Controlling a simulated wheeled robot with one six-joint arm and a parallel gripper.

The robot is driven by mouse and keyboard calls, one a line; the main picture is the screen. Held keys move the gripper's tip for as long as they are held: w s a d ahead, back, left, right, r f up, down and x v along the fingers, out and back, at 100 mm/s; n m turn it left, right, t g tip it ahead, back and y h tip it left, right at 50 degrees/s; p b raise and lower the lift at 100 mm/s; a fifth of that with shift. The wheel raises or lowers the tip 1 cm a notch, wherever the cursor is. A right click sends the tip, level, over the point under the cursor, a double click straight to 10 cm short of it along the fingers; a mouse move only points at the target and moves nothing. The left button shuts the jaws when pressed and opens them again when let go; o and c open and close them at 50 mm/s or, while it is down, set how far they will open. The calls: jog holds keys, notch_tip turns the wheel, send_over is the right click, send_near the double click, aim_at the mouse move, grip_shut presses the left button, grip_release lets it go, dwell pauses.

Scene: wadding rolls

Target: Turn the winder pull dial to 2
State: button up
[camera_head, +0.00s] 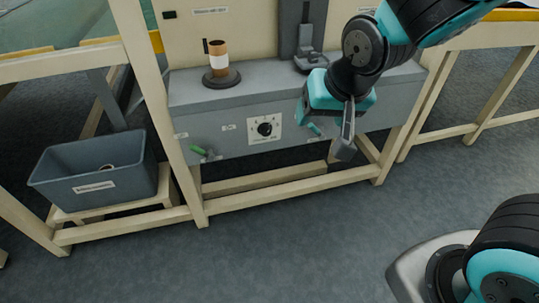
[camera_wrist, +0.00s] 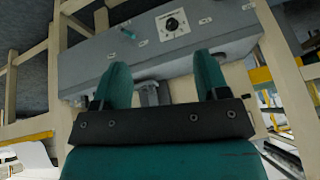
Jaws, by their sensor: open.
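The dial (camera_head: 264,128) is a black knob on a white square plate on the front of a grey machine housing (camera_head: 205,97). Its marks are too small to read. In the wrist view the dial (camera_wrist: 172,25) shows near the top, beyond the fingers. My gripper (camera_head: 344,150) hangs to the right of the dial and in front of the housing, apart from it. In the wrist view my gripper (camera_wrist: 163,72) has its two teal fingers spread, with nothing held between them.
A roll on a spindle (camera_head: 218,62) stands on top. A dark bin (camera_head: 95,187) sits at the left on a wooden frame. Floor in front is clear.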

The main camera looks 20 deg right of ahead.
jog(key=w+d+f+m+t+h+b, duration=0.25)
jog(key=w+f+b, duration=0.35)
jog(key=f+b, duration=0.3)
jog(key=w+d+f+m+t+h+b, duration=0.2)
jog(key=w+d+f+t+h+b, duration=0.15)
jog(key=w+f+b, duration=0.55)
jog(key=n+t+y+p, duration=0.4)
jog(key=n+t+y, duration=0.2)
jog(key=t, duration=0.1)
send_near(267, 133)
jog(key=r, duration=0.1)
jog(key=shift+m, duration=0.25)
jog(key=shift+w+a+f+p, duration=0.15)
jog(key=shift+w+p, duration=0.35)
jog(key=shift+w, duration=1.7)
jog(key=shift+w+a+f+p, duration=0.1)
jog(key=shift+w+p, duration=0.4)
jog(key=shift+w, duration=1.75)
jog(key=shift+c, duration=0.3)
jog(key=c, duration=0.9)
